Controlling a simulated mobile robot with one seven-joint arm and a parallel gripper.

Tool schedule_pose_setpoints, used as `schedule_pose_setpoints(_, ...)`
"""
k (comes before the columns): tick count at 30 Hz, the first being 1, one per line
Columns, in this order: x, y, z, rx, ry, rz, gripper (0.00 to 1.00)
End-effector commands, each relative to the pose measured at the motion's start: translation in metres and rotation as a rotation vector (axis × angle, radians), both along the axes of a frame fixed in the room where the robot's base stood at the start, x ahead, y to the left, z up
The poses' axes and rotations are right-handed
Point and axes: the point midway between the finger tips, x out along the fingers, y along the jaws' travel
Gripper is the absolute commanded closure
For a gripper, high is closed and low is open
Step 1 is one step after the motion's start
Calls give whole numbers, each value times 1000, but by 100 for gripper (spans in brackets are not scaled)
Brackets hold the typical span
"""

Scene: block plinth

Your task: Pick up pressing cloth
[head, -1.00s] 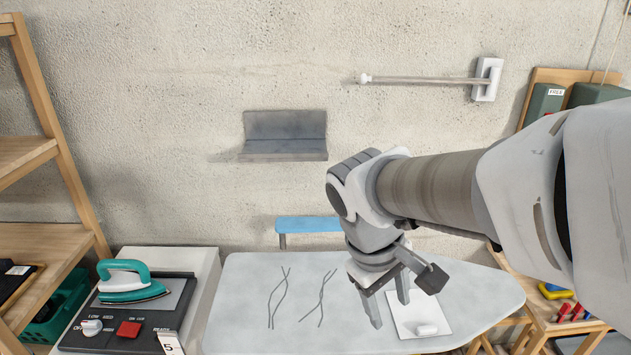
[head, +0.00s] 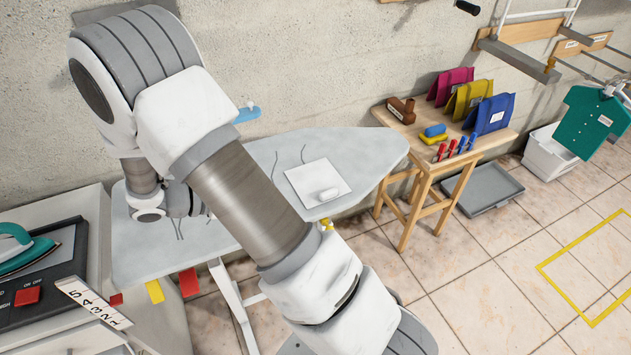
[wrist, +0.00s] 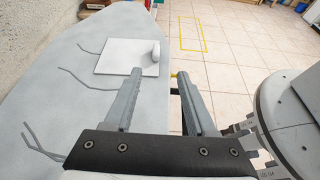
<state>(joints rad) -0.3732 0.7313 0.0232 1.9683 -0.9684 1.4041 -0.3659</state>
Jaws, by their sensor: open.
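The pressing cloth (head: 303,176) looks like a flat white square lying on the grey ironing board (head: 378,150), right of my arm in the head view. A small white rounded grip (head: 328,195) sits near its front edge. In the wrist view the cloth (wrist: 115,58) lies beyond my gripper (wrist: 159,74), up and to the left, with the grip (wrist: 155,52) at its right edge. My gripper is open, with nothing between its fingers and apart from the cloth. In the head view my arm mostly hides the gripper, over the left part of the board.
A teal iron (head: 22,248) rests on a dark control panel at the left. A wooden table (head: 448,158) with coloured pouches and tools stands right of the board. A grey tray (head: 488,188) lies on the floor. Tiled floor (head: 490,290) in front right is open.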

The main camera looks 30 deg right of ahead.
Motion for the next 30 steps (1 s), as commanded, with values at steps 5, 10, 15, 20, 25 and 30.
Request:
schedule_pose_setpoints(5,2,-7,-9,-22,22,21,44)
schedule_pose_setpoints(10,-1,-37,-22,-22,23,17,44)
schedule_pose_setpoints(15,-5,-72,-36,-21,23,16,44)
schedule_pose_setpoints(20,-7,-98,-48,-20,22,18,44)
schedule_pose_setpoints(25,-7,-111,-53,-19,20,21,44)
schedule_pose_setpoints(30,-8,-125,-61,-20,22,17,44)
